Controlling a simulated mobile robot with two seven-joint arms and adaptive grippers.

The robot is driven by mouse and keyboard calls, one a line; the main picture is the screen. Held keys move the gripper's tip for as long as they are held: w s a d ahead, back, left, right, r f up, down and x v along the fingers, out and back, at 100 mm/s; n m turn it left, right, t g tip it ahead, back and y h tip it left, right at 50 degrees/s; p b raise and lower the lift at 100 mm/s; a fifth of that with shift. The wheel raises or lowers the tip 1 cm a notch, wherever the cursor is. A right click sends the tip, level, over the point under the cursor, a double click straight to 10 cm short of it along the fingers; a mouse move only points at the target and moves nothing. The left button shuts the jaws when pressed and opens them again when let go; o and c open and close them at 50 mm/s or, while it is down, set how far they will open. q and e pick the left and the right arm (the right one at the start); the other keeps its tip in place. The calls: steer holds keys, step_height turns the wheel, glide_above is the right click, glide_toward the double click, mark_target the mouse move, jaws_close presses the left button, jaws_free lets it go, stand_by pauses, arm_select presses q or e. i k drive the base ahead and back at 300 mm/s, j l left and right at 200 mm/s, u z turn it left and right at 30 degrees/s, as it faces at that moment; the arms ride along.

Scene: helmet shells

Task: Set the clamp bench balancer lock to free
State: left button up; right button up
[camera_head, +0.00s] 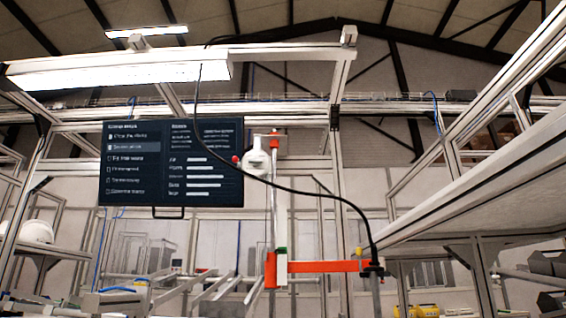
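The balancer appears to be the white rounded body (257,162) high on an upright post, just right of the dark screen. A small red knob (236,160) sits at its left side; I cannot tell whether this is the lock or how it is set. An orange horizontal arm (325,267) reaches right from the lower post to a dark fitting (373,269). A black cable (318,192) runs from the overhead frame past the balancer to that fitting. Neither of my grippers shows.
The dark screen (172,163) with a text list hangs left of the balancer. A lit lamp (120,74) and pale frame beams are overhead. A large shelf (480,190) juts in from the right. A white helmet shell (36,232) rests on a rack at left.

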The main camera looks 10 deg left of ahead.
mark_target(235, 160)
steer(key=z, duration=0.35)
steer(key=j+z, duration=0.15)
steer(key=z, duration=0.6)
steer(key=k+j, duration=0.15)
steer(key=j, duration=0.35)
steer(key=k+j, duration=0.2)
steer(key=j, duration=0.3)
steer(key=k+j, duration=0.15)
steer(key=j, duration=0.35)
steer(key=k+j, duration=0.15)
steer(key=j, duration=0.35)
steer(key=k+j, duration=0.2)
steer(key=j, duration=0.3)
steer(key=k+j, duration=0.15)
steer(key=j, duration=0.35)
steer(key=k+j, duration=0.15)
steer(key=j, duration=0.35)
steer(key=k+j, duration=0.2)
steer(key=j, duration=0.3)
